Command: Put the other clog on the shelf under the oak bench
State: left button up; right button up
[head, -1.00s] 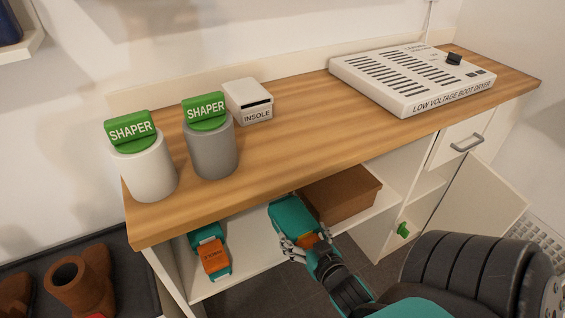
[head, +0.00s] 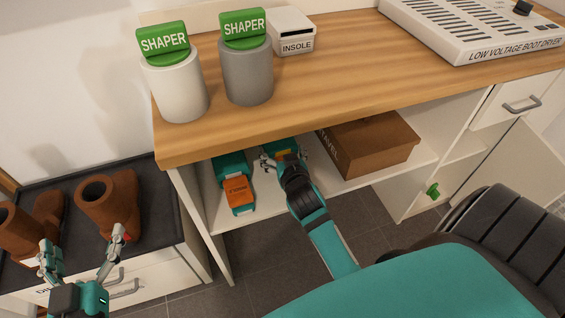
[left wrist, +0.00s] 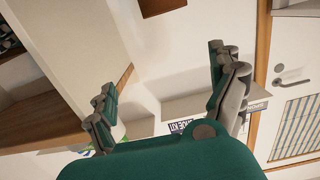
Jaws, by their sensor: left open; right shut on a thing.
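One teal clog with an orange patch (head: 237,186) sits on the shelf (head: 266,190) under the oak bench (head: 330,85), at the left end. My right gripper (head: 285,157) is shut on the other teal clog (head: 281,146), just right of the first and beside the brown box. The bench edge and my gripper hide part of that clog; I cannot tell whether it touches the shelf. My left gripper (head: 83,248) is open and empty in front of the brown boots. Its spread fingers show in the left wrist view (left wrist: 165,95).
A brown box (head: 375,145) stands on the shelf to the right. Two shapers, white (head: 178,90) and grey (head: 248,75), an insole box (head: 291,32) and a boot dryer (head: 470,30) are on the bench. Brown boots (head: 110,205) stand at left. A cabinet door (head: 510,165) hangs open at right.

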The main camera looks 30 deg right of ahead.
notch_tip(320, 180, down, 3)
jog(key=shift+f+b, duration=0.15)
jog(key=shift+b, duration=0.75)
pick_arm(q)
notch_tip(320, 180, up, 8)
jog(key=s+t+h, duration=0.1)
jog(key=t, duration=0.3)
jog(key=shift+d+t+h, duration=0.4)
jog(key=shift+d, duration=0.05)
pick_arm(e)
jog(key=shift+f, duration=0.1)
jog(key=o, duration=1.1)
